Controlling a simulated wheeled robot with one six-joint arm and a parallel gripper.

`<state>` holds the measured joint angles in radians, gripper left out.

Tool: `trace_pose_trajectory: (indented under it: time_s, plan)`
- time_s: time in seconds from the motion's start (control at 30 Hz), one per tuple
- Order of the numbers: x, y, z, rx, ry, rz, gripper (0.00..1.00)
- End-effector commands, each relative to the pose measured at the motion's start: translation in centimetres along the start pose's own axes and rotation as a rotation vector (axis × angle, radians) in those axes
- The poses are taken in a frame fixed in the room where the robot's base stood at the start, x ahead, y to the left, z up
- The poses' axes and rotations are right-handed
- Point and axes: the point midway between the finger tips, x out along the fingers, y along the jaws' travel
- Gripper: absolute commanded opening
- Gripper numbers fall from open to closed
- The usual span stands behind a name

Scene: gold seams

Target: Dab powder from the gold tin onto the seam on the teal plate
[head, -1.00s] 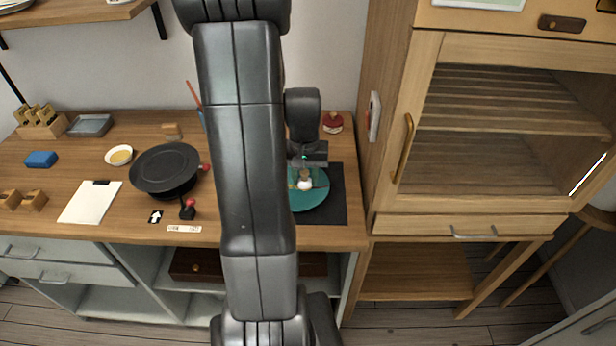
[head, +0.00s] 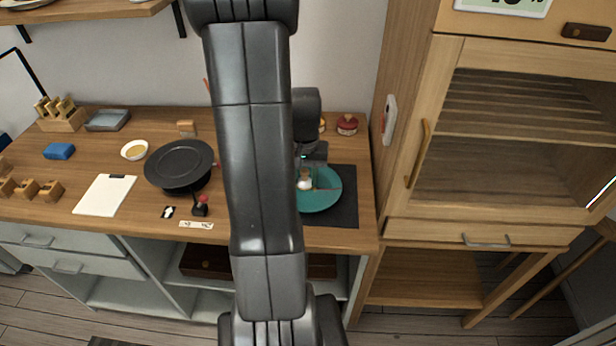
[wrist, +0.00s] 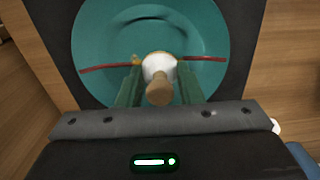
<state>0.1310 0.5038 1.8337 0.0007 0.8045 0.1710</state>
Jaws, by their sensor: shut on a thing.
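The teal plate (head: 325,199) lies on a dark mat. In the wrist view, the plate (wrist: 103,28) has a thin reddish seam (wrist: 205,59) crossing it, with a small gold spot (wrist: 136,60) left of the middle. My gripper (wrist: 160,84) is shut on a dabber (wrist: 159,92) with a wooden handle and a white head. The dabber's head is over the seam; whether it touches cannot be told. In the head view, my gripper (head: 306,172) is over the plate's left part. A gold-coloured thing (head: 322,125), perhaps the gold tin, is partly hidden behind my arm.
A red lidded pot (head: 347,124) stands behind the dark mat (head: 346,212). A black pan (head: 180,164), a small bowl (head: 134,150) and a white board (head: 104,195) are to the left. A wooden cabinet (head: 405,200) stands close on the right.

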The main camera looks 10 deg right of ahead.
Motion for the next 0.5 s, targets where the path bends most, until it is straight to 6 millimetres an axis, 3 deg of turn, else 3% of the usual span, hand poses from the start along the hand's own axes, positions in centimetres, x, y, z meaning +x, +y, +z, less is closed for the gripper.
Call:
trace_pose_trajectory:
  time_s: [0.5]
  plan:
    - [-0.1,-1.7,0.4,-0.002,0.000,0.000,0.15]
